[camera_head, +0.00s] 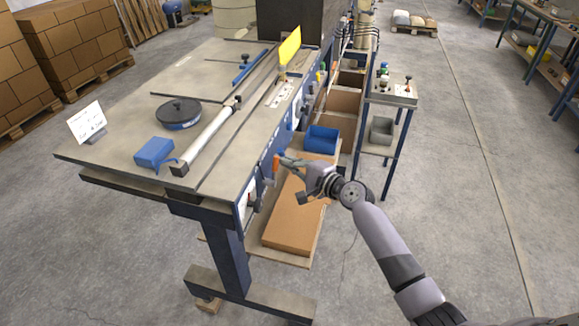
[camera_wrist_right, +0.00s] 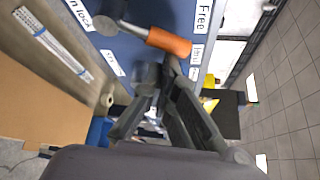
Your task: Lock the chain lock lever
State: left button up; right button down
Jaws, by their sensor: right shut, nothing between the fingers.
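The chain lock lever has an orange handle (camera_wrist_right: 168,41) on a grey rod and pivot, mounted on the blue side panel of the machine table. In the right wrist view the handle points toward a label reading "Free". In the head view the orange handle (camera_head: 276,166) shows on the table's side. My right gripper (camera_head: 286,160) is shut and empty beside the handle. In the right wrist view its fingertips (camera_wrist_right: 168,66) are close to the handle's end; I cannot tell whether they touch it. My left gripper is not in view.
A partly cut-off label reading "n lock" (camera_wrist_right: 77,12) is on the panel near the pivot. A blue bin (camera_head: 321,139) and a cardboard box (camera_head: 295,215) sit below the table's side. Open floor lies to the right.

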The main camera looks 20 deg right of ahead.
jog(key=shift+s+a+r+n+t+y+b, duration=0.5)
jog(key=shift+n+b, duration=1.1)
jog(key=shift+b, duration=2.1)
jog(key=shift+s+a+r+n+t+y+b, duration=0.1)
jog(key=shift+s+a+n+t+y+b, duration=0.85)
jog(key=shift+b, duration=2.8)
jog(key=shift+s+a+r+n+t+y+b, duration=0.2)
jog(key=shift+s+n+t+b, duration=0.5)
jog(key=shift+n+b, duration=2.3)
jog(key=shift+s+d+r+m+b, duration=0.1)
jog(key=shift+s+m+b, duration=0.05)
jog(key=shift+m+b, duration=0.6)
